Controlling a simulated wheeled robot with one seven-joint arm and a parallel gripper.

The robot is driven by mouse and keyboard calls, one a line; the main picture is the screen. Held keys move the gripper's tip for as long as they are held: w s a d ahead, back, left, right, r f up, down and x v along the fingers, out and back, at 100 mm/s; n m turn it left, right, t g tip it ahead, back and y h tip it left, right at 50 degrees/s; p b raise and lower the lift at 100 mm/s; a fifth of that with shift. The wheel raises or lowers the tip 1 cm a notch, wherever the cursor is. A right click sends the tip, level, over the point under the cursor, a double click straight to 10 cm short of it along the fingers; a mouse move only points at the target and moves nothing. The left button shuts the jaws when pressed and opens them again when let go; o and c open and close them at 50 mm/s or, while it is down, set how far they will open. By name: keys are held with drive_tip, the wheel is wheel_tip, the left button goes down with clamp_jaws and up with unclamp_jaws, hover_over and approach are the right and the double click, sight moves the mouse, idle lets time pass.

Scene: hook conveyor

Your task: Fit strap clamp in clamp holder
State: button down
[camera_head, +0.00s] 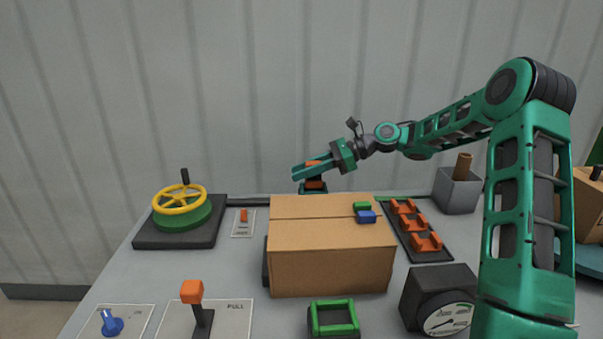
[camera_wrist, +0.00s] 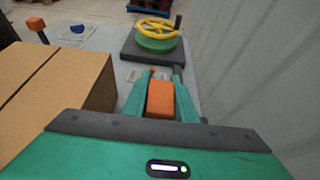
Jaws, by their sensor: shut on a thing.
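My gripper (camera_head: 303,169) is behind the cardboard box in the head view, its green fingers pointing left. In the wrist view, the fingers (camera_wrist: 162,80) are shut on an orange block-like piece (camera_wrist: 160,99), apparently the strap clamp. A dark rack (camera_head: 431,257) with orange U-shaped brackets (camera_head: 428,242) lies right of the box. Which is the clamp holder is unclear.
The cardboard box (camera_head: 330,265) fills the table's middle, with small green and blue blocks (camera_head: 367,217) on top. A yellow handwheel (camera_head: 180,198) stands at the back left. A green frame (camera_head: 333,317) and gauge (camera_head: 445,318) are in front.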

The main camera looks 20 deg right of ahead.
drive_tip(key=shift+f, duration=1.05)
idle(0.4)
drive_tip(key=c, duration=1.4)
unclamp_jaws()
drive_tip(key=shift+o, duration=0.2)
drive_tip(key=v, duration=1)
drive_tip(key=shift+d, duration=0.4)
drive_tip(key=shift+a, duration=0.1)
drive_tip(key=x, duration=1)
drive_tip(key=shift+a, duration=0.35)
drive_tip(key=shift+r, duration=0.3)
